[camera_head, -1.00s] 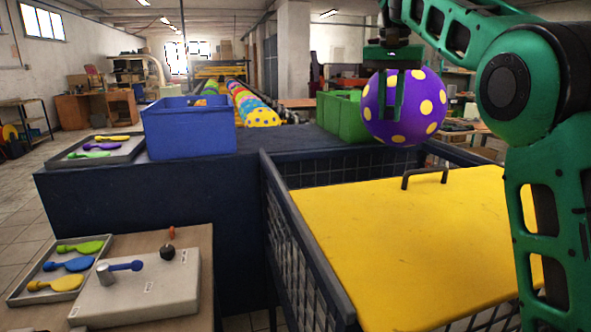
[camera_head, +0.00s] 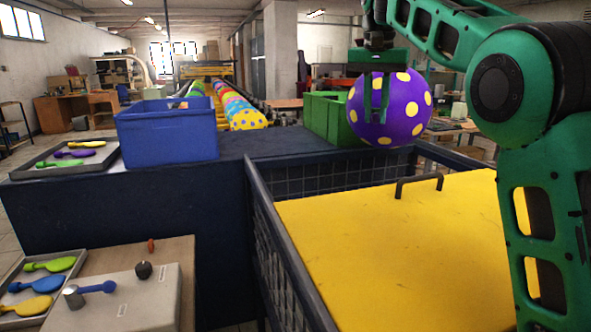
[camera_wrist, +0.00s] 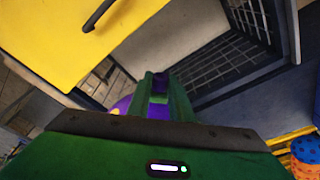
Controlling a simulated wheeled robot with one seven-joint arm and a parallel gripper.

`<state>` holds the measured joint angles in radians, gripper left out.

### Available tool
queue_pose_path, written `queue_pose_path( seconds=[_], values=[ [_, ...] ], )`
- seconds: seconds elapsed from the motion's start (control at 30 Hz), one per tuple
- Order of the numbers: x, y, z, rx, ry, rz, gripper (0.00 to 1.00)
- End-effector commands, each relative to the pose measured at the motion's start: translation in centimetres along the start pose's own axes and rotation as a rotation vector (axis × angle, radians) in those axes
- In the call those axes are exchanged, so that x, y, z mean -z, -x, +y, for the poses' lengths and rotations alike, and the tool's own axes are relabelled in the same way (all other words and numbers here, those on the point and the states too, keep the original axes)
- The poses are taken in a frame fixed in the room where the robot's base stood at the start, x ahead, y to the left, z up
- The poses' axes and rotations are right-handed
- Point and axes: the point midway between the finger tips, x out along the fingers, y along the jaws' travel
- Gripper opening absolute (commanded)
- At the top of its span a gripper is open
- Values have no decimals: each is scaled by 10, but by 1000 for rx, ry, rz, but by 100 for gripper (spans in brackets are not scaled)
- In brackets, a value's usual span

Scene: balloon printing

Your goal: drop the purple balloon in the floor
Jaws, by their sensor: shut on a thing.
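A round purple balloon with yellow dots (camera_head: 402,108) hangs at the right of the head view, above the far edge of a mesh-sided bin. My gripper (camera_head: 377,100) is shut on the balloon, its green fingers pointing down over it. In the wrist view the balloon (camera_wrist: 122,104) is mostly hidden behind the gripper (camera_wrist: 160,85). Part of the floor (camera_head: 12,240) shows at the left of the head view.
A yellow lid with a dark handle (camera_head: 390,250) covers much of the mesh bin (camera_head: 268,262). A blue crate (camera_head: 168,135) and a green crate (camera_head: 325,116) stand on the dark table. A grey machine (camera_head: 120,305) and a tray of flat balloons (camera_head: 75,258) are at lower left.

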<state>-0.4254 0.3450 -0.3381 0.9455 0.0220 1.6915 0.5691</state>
Motion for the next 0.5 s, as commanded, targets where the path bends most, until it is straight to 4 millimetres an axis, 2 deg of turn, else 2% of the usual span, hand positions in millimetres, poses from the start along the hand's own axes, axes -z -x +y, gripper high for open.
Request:
queue_pose_path(
  seconds=[0.3,0.5],
  values=[
    [-8,-33,0,0,1,-2,1],
    [-11,-47,0,0,2,-1,1]
  ],
)
